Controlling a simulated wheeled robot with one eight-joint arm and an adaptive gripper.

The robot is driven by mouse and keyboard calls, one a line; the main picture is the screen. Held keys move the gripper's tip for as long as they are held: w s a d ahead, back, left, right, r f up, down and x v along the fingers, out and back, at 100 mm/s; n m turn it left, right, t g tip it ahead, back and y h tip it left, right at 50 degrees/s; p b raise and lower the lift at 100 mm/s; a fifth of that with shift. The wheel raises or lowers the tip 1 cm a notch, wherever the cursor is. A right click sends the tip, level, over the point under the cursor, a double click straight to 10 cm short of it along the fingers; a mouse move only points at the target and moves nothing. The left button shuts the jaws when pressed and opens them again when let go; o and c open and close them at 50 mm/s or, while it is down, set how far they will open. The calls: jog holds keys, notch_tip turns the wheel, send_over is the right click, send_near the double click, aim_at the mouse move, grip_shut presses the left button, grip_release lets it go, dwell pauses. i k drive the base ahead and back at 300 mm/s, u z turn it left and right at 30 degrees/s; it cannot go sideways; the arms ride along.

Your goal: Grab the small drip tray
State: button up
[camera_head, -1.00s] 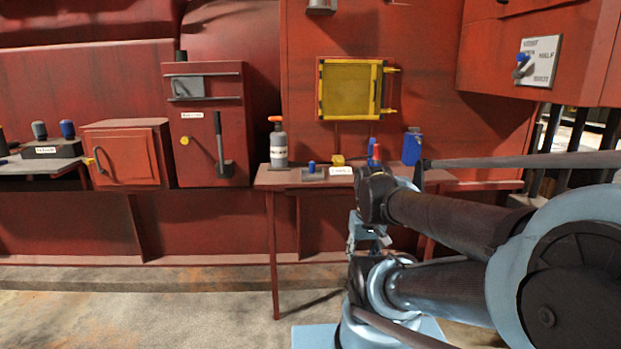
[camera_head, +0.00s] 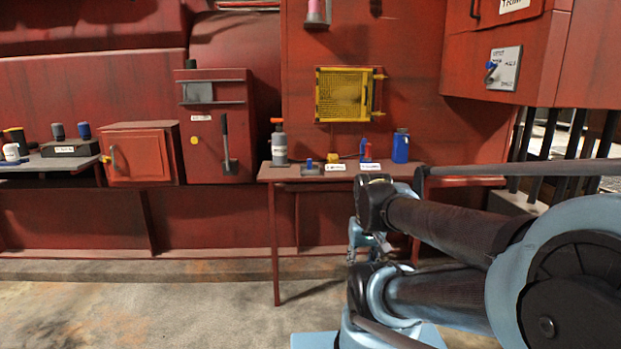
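I cannot clearly make out which item is the small drip tray. A small flat dark grey piece (camera_head: 311,170) with a blue upright part lies on the narrow table (camera_head: 268,175), next to a white label. It may be the tray, but it is too small to tell. My arm is folded at the right, in front of the table's right part. My gripper (camera_head: 368,240) hangs low by the arm, below the tabletop and apart from the things on it. Its fingers are too small and partly hidden to tell open from shut.
The table also holds a grey bottle with an orange top (camera_head: 279,146), a red item (camera_head: 367,152) and a blue bottle (camera_head: 400,147). A left shelf (camera_head: 50,164) holds a dark labelled block (camera_head: 70,149) and cups. Floor (camera_head: 150,310) at front left is clear.

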aim_at(309, 169)
jog(key=u, duration=0.5)
jog(key=i, duration=1.3)
jog(key=z, duration=0.5)
